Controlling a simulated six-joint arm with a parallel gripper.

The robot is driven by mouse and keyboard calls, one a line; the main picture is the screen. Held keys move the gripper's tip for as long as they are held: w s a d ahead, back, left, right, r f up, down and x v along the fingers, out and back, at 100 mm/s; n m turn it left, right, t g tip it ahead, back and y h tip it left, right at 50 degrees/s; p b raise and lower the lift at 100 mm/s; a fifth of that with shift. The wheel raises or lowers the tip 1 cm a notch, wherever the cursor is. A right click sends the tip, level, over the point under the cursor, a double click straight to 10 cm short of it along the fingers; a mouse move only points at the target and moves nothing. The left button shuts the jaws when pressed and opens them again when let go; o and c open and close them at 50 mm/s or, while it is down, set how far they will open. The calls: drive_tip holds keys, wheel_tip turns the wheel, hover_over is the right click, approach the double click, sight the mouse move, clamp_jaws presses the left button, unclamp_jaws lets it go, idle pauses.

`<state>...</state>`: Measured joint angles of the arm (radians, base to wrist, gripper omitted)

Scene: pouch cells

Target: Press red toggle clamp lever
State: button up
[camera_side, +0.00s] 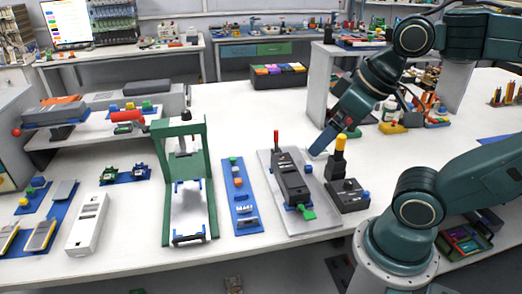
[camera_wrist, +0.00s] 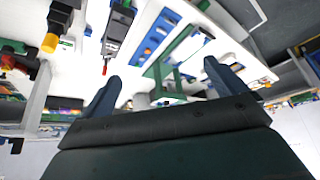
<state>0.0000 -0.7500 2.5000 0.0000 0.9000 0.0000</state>
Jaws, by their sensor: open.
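A red lever (camera_side: 276,138) stands upright at the back end of a black clamp fixture (camera_side: 291,180) on a grey plate (camera_side: 316,222). In the wrist view the red lever tip (camera_wrist: 104,70) shows close to the left finger. My gripper (camera_side: 320,147) is to the right of the lever and apart from it in the side view. In the wrist view my gripper (camera_wrist: 163,85) has its two blue fingers wide apart with nothing held between them.
A black box with a yellow-topped post (camera_side: 340,147) stands close by my gripper. A green frame (camera_side: 158,190) and a blue strip with small parts (camera_side: 246,225) are to the left. A white box (camera_side: 87,225) lies farther left.

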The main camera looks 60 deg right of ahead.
drive_tip(key=shift+w+d, duration=0.1)
drive_tip(key=shift+w, duration=0.15)
drive_tip(key=c, duration=1.1)
drive_tip(key=shift+w+d+n, duration=0.3)
drive_tip(key=shift+w+n, duration=0.1)
drive_tip(key=shift+w, duration=0.2)
drive_tip(key=c, duration=0.7)
drive_tip(key=w+d, duration=0.1)
drive_tip(key=w, duration=0.1)
drive_tip(key=w+d+n, duration=0.2)
drive_tip(key=w, duration=0.1)
drive_tip(key=shift+w+d+f+g+h, duration=0.25)
drive_tip(key=shift+w+d+g+h, duration=0.05)
drive_tip(key=shift+h, duration=0.1)
clamp_jaws()
drive_tip(key=w+d+f+n+g, duration=0.1)
drive_tip(key=w+d+f+n, duration=0.3)
drive_tip(key=d, duration=0.4)
drive_tip(key=w+d+f+n+g+h, duration=0.1)
drive_tip(key=w+d+f+n, duration=0.2)
drive_tip(key=w+d+f, duration=0.3)
drive_tip(key=shift+w+d+f+n, duration=0.3)
drive_tip(key=shift+d+f+n, duration=0.15)
drive_tip(key=shift+d, duration=1.3)
